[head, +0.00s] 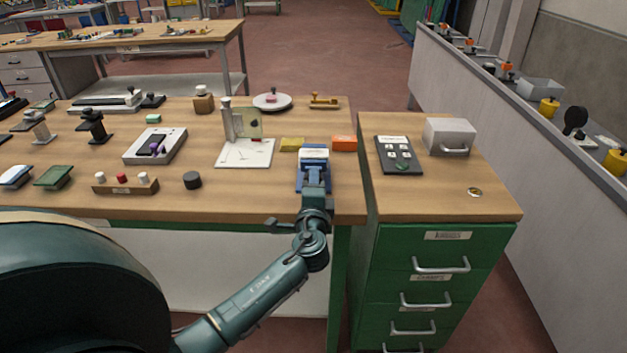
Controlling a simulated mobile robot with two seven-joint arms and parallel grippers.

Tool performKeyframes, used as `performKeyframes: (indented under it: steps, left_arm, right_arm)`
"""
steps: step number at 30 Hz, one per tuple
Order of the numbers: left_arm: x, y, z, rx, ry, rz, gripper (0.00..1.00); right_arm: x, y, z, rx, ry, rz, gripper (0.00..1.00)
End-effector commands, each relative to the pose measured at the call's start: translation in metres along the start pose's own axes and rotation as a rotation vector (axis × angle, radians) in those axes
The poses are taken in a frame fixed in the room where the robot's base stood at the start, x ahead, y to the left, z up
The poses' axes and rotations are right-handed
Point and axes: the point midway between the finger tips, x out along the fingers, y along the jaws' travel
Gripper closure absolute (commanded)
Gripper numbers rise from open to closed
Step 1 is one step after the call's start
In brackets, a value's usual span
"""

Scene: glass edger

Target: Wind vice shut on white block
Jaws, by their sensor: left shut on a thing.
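The blue vice (301,182) stands at the front right of the wooden bench. The white block (314,153) sits at its far end, between the jaws as far as I can see. Whether the jaws touch the block is too small to tell. My left gripper (315,190) is at the near end of the vice, shut on its handle. My own wrist hides the handle and most of the fingers. My right gripper is not in view.
The green drawer cabinet (490,209) adjoins on the right.

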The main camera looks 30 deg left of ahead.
Motion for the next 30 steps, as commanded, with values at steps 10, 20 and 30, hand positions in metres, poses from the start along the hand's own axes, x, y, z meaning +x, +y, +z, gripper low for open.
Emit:
performKeyframes:
  steps: [10,20,30]
  left_arm:
    - [0.0,-0.002,0.001,0.333,-0.001,0.002,0.82]
    - [0.0,0.0,0.001,0.645,0.001,0.001,0.82]
    - [0.0,0.002,0.001,0.968,0.0,0.0,0.82]
  right_arm:
    - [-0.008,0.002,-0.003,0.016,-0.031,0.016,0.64]
    - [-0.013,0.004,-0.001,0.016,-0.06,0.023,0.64]
    - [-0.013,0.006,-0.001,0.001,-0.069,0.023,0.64]
